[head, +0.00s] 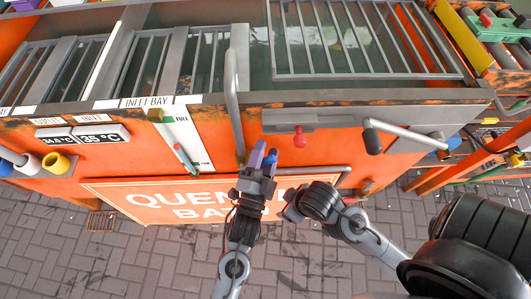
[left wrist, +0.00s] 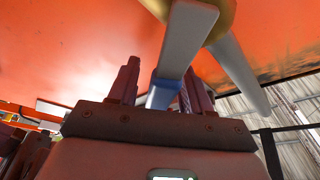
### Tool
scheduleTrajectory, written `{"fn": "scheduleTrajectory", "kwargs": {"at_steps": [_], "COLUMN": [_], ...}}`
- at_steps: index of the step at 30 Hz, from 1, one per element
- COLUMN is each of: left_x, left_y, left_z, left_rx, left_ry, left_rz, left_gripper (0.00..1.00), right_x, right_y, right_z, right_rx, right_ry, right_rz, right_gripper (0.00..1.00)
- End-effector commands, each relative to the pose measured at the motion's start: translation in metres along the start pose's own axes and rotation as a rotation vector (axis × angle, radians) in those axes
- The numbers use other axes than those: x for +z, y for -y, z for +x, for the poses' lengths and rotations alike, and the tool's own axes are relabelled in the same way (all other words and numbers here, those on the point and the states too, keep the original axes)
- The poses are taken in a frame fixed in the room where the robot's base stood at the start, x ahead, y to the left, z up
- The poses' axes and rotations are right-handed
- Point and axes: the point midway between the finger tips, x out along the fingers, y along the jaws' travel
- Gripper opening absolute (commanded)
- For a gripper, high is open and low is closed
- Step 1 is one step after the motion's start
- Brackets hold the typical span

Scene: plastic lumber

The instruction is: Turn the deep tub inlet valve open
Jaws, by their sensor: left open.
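An orange tub (head: 225,125) labelled "QUENCH BATH", with part of the lettering covered, fills the middle of the head view. My left gripper (head: 262,160) is at its front wall, with purple fingers pointing up at it. In the left wrist view, a grey lever (left wrist: 188,40) with a blue end (left wrist: 163,88) reaches down from a yellow hub (left wrist: 226,15). The blue end appears between the open fingers of my left gripper (left wrist: 160,85); I cannot tell if they touch it. No readable label marks this lever as the deep tub inlet valve. My right gripper cannot be made out.
Temperature displays (head: 98,137) are at the left. Paving (head: 130,265) lies below.

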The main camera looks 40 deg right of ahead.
Motion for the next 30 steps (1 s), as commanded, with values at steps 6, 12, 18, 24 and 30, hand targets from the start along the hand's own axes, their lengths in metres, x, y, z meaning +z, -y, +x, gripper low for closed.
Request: {"fn": "scheduleTrajectory", "kwargs": {"at_steps": [6, 12, 18, 24, 30], "left_x": [0.0, 0.0, 0.0, -0.003, 0.002], "left_y": [0.0, 0.0, 0.001, 0.016, 0.028], "left_z": [0.0, 0.0, 0.0, 0.001, -0.001], "left_rx": [0.0, 0.0, -0.001, -0.057, -0.131], "left_ry": [0.0, 0.0, 0.0, 0.004, 0.003], "left_rz": [0.0, 0.0, -0.003, -0.141, -0.319], "left_gripper": [0.24, 0.0, 0.0, 0.0, 0.0], "right_x": [0.0, -0.001, -0.001, -0.008, -0.014], "right_y": [0.001, 0.002, 0.003, 0.002, 0.001], "right_z": [0.0, 0.0, -0.001, -0.024, -0.041], "right_rx": [-0.002, -0.005, -0.008, -0.009, -0.008], "right_ry": [0.0, -0.001, -0.002, 0.0, -0.004], "right_rz": [0.002, 0.006, 0.01, 0.01, 0.01], "right_gripper": [0.74, 0.74, 0.74, 0.74, 0.74]}}
